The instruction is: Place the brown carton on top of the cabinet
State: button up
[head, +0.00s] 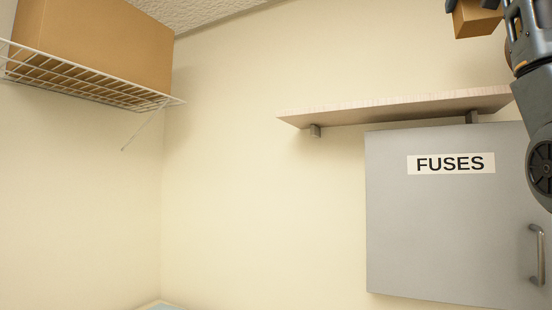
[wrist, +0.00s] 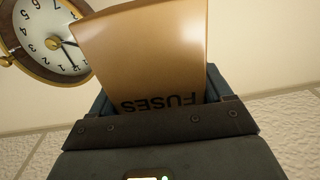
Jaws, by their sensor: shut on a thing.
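The brown carton (head: 478,20) is high at the top right of the head view, partly cut off by the frame edge. My gripper (wrist: 160,98) is shut on it, with a jaw on each side. In the wrist view the carton (wrist: 145,48) stands out beyond the jaws, and the word FUSES on it reads upside down. The grey cabinet (head: 440,230), labelled FUSES, is on the wall at lower right, with a handle on its right side. The carton is held above the cabinet's level, apart from it. The cabinet's top surface is not visible.
A wooden shelf board (head: 390,108) runs just above the cabinet, between it and the carton. A large cardboard box (head: 95,45) sits on a wire shelf (head: 85,80) at upper left. A round clock (wrist: 45,35) hangs near the carton. The middle wall is bare.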

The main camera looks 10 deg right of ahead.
aim_at(477, 26)
jog(key=shift+s+a+f, duration=0.1)
jog(key=shift+a+f, duration=0.05)
jog(key=shift+f, duration=0.5)
jog(key=shift+a+f, duration=0.1)
jog(key=shift+f, duration=0.5)
jog(key=shift+s+a+f, duration=0.2)
jog(key=shift+s, duration=0.05)
jog(key=s+a+f+n+t+y, duration=0.1)
jog(key=a+f, duration=0.7)
jog(key=f, duration=2.4)
jog(key=s+a+f+n+y, duration=0.3)
jog(key=s+a+f+y, duration=0.2)
jog(key=f, duration=2.8)
jog(key=s+a+f+n+t+y, duration=0.1)
jog(key=s+a+f, duration=0.5)
jog(key=f, duration=2.6)
jog(key=a+n+y, duration=0.1)
jog(key=a+y, duration=0.1)
jog(key=a, duration=0.3)
jog(key=shift+s+a+f+t, duration=0.25)
jog(key=shift+a+f+t, duration=0.05)
jog(key=shift+f, duration=0.05)
